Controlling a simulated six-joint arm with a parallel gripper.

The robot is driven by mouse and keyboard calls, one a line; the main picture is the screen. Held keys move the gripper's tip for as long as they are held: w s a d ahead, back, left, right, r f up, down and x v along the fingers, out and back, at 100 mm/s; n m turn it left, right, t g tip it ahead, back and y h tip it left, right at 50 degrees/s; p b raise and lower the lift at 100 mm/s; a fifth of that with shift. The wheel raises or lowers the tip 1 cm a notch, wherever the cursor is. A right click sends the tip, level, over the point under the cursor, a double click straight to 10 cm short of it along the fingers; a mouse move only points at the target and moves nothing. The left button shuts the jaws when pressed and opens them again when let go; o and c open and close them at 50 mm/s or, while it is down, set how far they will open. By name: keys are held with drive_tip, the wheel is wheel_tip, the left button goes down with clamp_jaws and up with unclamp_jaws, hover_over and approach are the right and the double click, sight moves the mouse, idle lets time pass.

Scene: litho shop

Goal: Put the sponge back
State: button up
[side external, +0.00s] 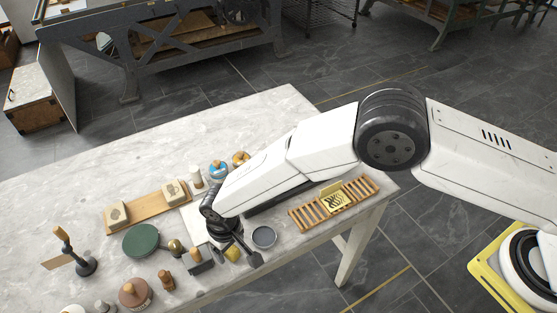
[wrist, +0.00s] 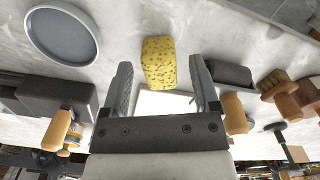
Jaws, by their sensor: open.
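The yellow speckled sponge (side external: 232,255) lies on the pale stone table near its front edge. In the wrist view the sponge (wrist: 158,62) is centred between the fingertips and reaches beyond them. My gripper (side external: 238,257) points down at the sponge and is open. The wrist view shows a gap on both sides between its two dark fingers (wrist: 160,72) and the sponge. A round shallow grey dish (side external: 264,237) lies just right of my gripper, and it shows at upper left in the wrist view (wrist: 62,34). The dish looks empty.
A slatted wooden rack (side external: 302,218) with a yellow card (side external: 336,198) stands at right. A dark block with a wooden handle (side external: 196,258) is close left of my gripper. A green disc (side external: 141,241) and a wooden board (side external: 148,207) lie further left. The table's far side is clear.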

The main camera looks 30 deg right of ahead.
wheel_tip(320, 180, up, 12)
idle(0.7)
idle(0.4)
drive_tip(key=d+r+m+t, duration=0.1)
drive_tip(key=d+r, duration=0.3)
drive_tip(key=d, duration=0.7)
drive_tip(key=d+r+m, duration=0.1)
drive_tip(key=d+r, duration=0.3)
drive_tip(key=d, duration=0.8)
drive_tip(key=s+d+r+m+t, duration=0.1)
drive_tip(key=s+d+m, duration=0.1)
drive_tip(key=s+d, duration=0.9)
drive_tip(key=d, duration=0.4)
drive_tip(key=shift+s+d+m+t, duration=0.2)
drive_tip(key=shift+s+m+t, duration=0.05)
drive_tip(key=shift+m+t, duration=0.05)
